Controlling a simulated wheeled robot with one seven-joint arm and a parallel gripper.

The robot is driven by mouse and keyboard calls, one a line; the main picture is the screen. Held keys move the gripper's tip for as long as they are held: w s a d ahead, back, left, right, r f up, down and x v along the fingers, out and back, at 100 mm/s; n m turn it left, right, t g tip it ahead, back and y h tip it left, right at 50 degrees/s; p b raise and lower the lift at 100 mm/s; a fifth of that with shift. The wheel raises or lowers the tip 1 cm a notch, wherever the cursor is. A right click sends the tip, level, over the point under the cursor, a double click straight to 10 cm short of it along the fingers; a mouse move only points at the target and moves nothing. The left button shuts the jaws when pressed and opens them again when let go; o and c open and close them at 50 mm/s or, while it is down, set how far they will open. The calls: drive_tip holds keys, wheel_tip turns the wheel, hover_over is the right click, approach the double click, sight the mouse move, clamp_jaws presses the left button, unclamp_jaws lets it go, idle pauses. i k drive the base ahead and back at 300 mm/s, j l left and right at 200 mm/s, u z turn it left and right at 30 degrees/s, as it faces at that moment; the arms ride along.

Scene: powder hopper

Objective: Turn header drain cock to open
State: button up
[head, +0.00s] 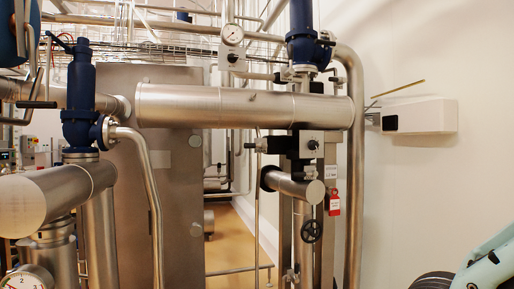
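A large horizontal steel header pipe (245,107) crosses the middle of the head view. Below its right part are a small black fitting (250,146) on a thin vertical pipe and a black valve block (312,145). A black handwheel (311,230) sits lower, under a short horizontal pipe stub (293,186). I cannot tell which of these fittings, if any, is the header drain cock, or whether it is open. My gripper is not in view.
A white wall (430,190) with a white box (420,117) and thin rod is at the right. A tall steel cabinet (175,200) and a blue relief valve (80,95) with pipework fill the left. Tan floor (230,245) shows between them. A red tag (334,203) hangs beside the handwheel.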

sight(246, 146)
drive_tip(key=i+u, duration=0.1)
drive_tip(key=i, duration=1.25)
drive_tip(key=l, duration=0.1)
